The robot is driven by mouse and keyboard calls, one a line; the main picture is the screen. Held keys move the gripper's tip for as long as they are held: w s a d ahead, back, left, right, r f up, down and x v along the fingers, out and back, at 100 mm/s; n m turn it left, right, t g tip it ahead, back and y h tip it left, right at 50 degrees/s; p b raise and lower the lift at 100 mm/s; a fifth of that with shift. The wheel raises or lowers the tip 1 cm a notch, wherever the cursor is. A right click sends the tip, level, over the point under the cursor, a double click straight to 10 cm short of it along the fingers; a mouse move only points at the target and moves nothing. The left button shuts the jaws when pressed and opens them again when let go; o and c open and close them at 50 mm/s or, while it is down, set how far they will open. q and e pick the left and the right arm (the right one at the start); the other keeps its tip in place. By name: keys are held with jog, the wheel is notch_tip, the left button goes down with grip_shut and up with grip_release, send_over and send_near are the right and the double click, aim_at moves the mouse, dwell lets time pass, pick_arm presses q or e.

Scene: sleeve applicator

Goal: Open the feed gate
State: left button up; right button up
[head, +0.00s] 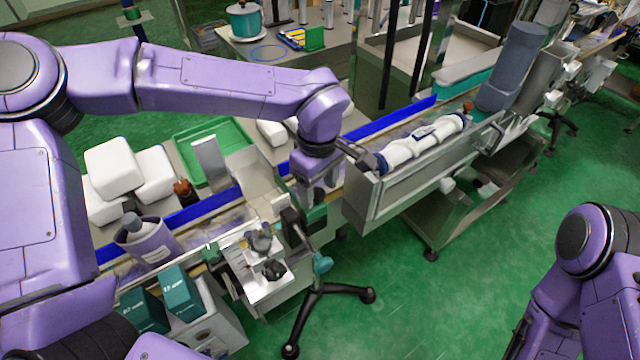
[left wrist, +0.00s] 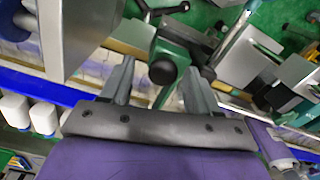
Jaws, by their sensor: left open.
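My left gripper (head: 318,195) points down over the near edge of the conveyor. In the left wrist view, its two fingers (left wrist: 160,85) are spread apart. A green fitting with a round black knob (left wrist: 162,72) shows between and just beyond the fingers; I cannot tell whether they touch it. In the head view a dark green block (head: 316,214) shows beside the fingertips, partly hidden by them. No part is clearly marked as the feed gate, and I cannot tell its position.
A steel trough (head: 405,180) with white cylinders stands right of my left gripper. A blue rail (head: 200,208) runs along the conveyor. A black-footed stand (head: 330,292) is in front. White packs (head: 112,168) and a green tray (head: 195,145) lie behind.

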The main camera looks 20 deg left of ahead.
pick_arm(q)
jog(key=shift+w+f, duration=0.15)
jog(key=shift+s+r, duration=0.25)
jog(key=shift+s, duration=0.35)
jog(key=c, duration=0.5)
jog(key=shift+w, duration=0.2)
grip_shut()
jog(key=shift+s+d, duration=0.25)
jog(key=shift+d, duration=0.05)
jog(key=s+d+p, duration=0.2)
jog(key=s+d, duration=0.3)
jog(key=d, duration=0.1)
jog(key=shift+d+f, duration=0.15)
jog(key=shift+d, duration=0.05)
pick_arm(e)
jog(key=shift+s+d+r, duration=0.1)
jog(key=shift+s+r, duration=0.15)
jog(key=shift+r, duration=0.8)
pick_arm(q)
jog(key=shift+s, duration=0.15)
